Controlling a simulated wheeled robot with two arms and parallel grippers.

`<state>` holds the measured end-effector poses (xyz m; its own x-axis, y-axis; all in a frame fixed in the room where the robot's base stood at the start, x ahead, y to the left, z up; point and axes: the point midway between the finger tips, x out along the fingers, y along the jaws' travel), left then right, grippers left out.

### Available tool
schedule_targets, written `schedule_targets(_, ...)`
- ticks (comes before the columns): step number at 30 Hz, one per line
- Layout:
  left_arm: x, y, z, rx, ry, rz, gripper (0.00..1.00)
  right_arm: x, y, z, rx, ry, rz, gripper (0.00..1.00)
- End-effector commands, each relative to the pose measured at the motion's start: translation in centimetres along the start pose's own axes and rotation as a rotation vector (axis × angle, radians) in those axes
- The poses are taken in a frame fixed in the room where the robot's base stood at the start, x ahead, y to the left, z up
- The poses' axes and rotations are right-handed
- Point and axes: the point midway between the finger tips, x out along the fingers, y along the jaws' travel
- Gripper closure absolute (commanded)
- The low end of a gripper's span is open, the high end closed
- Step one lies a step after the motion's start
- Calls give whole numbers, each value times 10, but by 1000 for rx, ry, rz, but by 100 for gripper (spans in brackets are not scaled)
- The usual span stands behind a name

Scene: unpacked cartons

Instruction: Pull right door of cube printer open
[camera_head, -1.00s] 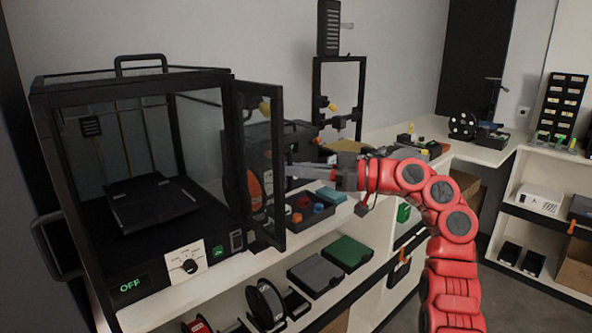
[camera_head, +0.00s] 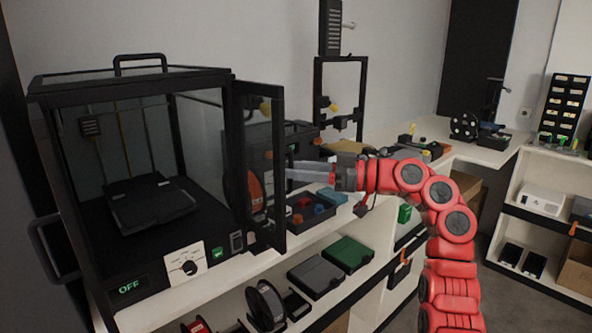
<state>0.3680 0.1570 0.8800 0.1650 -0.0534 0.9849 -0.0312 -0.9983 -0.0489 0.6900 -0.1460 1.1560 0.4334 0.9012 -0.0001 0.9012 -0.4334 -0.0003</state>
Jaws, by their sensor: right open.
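The cube printer (camera_head: 215,268) is a black framed box with clear panels on the left of the shelf top. Its right door (camera_head: 278,170), a dark framed glass panel, stands swung open at the right front corner. The left door seems swung out at the left, where a black handle (camera_head: 42,250) shows. My right gripper (camera_head: 290,170) is just right of the right door's outer edge, fingers pointing left toward it. It is open with nothing seen between the fingers; I cannot tell whether it touches the door. My left gripper is out of view.
A dark tray (camera_head: 306,215) with red and blue parts sits below my right gripper. Filament spools (camera_head: 264,303) and a green-topped box (camera_head: 347,254) are on the lower shelf. A smaller open-frame printer (camera_head: 340,100) stands behind. Floor is clear at the right.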

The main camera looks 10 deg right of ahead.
Motion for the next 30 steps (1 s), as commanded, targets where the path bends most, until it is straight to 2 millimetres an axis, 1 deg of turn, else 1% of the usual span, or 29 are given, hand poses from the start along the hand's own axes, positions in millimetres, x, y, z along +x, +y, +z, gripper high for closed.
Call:
schedule_targets(5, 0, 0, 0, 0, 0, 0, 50, -4, 0, 0, 0, 0, 2, 57)
schedule_targets(8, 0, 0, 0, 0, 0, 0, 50, -14, 1, 0, 0, -1, 4, 57)
schedule_targets(11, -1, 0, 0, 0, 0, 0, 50, -34, 1, 1, 0, -2, 5, 57)
schedule_targets(21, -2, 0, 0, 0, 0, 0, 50, -124, 1, 0, 2, 1, 5, 57)
schedule_targets(25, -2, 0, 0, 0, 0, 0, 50, -150, 0, -1, -1, 0, 3, 57)
schedule_targets(27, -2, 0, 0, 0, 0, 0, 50, -160, 0, 0, 0, -1, 1, 57)
schedule_targets(30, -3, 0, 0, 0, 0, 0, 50, -169, 1, 0, 2, 0, 1, 57)
